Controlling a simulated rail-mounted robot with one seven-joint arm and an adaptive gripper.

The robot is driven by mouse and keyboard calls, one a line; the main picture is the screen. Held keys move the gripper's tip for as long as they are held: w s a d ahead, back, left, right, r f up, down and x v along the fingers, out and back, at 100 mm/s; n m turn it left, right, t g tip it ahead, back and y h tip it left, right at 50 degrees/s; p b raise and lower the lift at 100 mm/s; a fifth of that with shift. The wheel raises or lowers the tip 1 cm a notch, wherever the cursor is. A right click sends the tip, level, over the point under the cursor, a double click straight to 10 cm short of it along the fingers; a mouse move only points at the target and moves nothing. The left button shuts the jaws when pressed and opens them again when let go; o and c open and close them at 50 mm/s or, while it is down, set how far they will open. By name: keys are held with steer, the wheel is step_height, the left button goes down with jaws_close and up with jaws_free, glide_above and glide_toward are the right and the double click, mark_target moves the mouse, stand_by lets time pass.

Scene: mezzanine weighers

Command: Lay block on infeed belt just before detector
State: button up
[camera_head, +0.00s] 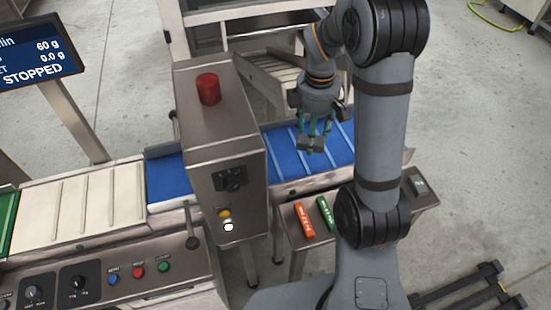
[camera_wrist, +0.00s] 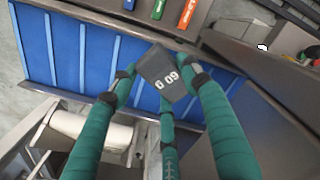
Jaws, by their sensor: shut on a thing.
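The block (camera_wrist: 166,74) is dark grey with a white "60 g" marking. My gripper (camera_head: 314,138) is shut on the block; its green fingers (camera_wrist: 160,92) are around the block's sides in the wrist view. The block also shows in the head view (camera_head: 311,146). It is held over the blue infeed belt (camera_head: 341,140), which has pale crosswise bars; I cannot tell the exact gap beneath it. The detector (camera_head: 208,128) is a steel box with a red lamp on top, just left of my gripper in the head view. The belt runs into it.
A side shelf in front of the belt holds an orange bar (camera_head: 304,222), a green bar (camera_head: 324,213) and a grey block (camera_head: 420,186). A cream conveyor (camera_head: 85,205) and control panel stand at left. The screen (camera_head: 40,52) reads STOPPED.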

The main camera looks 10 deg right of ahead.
step_height(320, 180, down, 5)
steer(key=w+d+n, duration=0.2)
steer(key=d+n, duration=0.1)
steer(key=n, duration=0.2)
steer(key=p, duration=0.2)
glide_above(281, 157)
steer(key=shift+n, duration=0.3)
step_height(281, 157, down, 8)
steer(key=shift+r, duration=0.2)
steer(key=shift+f, duration=2)
steer(key=shift+f, duration=0.25)
steer(key=o, duration=1.1)
steer(key=shift+o, duration=0.2)
steer(key=shift+r, duration=0.1)
